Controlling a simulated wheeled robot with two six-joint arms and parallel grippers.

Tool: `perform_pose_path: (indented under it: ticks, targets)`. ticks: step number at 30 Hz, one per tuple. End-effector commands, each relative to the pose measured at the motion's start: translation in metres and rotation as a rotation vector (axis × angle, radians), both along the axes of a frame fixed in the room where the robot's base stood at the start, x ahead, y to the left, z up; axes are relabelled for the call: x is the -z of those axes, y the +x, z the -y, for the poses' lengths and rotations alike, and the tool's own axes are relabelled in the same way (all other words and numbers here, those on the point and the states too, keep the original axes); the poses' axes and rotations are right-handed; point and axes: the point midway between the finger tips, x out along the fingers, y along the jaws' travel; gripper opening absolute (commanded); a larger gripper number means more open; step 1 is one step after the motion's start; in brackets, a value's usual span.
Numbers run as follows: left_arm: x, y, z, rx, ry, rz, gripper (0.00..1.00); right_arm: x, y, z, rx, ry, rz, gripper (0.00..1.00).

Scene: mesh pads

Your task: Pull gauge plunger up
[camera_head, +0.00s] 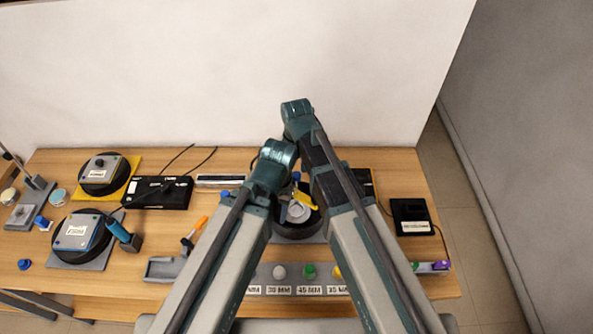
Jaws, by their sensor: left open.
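A round device with a silver-grey face (298,212) and a dark ring base (297,232) stands at the middle of the bench, partly covered by my arms. It appears to be the gauge; I cannot make out its plunger. A yellow part (305,199) shows beside its face. My left gripper (281,204) is low beside the device's left side, mostly hidden by its own arm; it is open. My right arm reaches higher and bends down over the device; its fingers are hidden behind its links. I cannot tell whether either gripper touches the device.
The wooden bench (210,235) has a labelled block strip (308,289) in front, a grey tray (163,268) and an orange-handled tool (194,232) left of centre. Two round fixtures (84,240) (102,172), a black box (158,192) and a black device (411,216) stand around.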

Motion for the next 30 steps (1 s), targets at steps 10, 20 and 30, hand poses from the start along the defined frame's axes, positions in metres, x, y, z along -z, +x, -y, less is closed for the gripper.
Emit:
perform_pose_path:
  ticks: [10, 20, 30]
  targets:
    - [-0.001, 0.0, 0.0, 0.0, 0.0, 0.0, 0.5, -0.001, 0.0, 0.0, 0.0, 0.0, -0.001, 0.67]
    - [-0.025, 0.0, 0.0, 0.002, 0.0, -0.001, 0.5, -0.025, 0.0, 0.0, 0.0, 0.0, -0.001, 0.67]
    - [-0.076, -0.001, 0.0, 0.004, 0.001, -0.003, 0.5, -0.076, 0.0, 0.0, 0.0, 0.0, -0.001, 0.67]
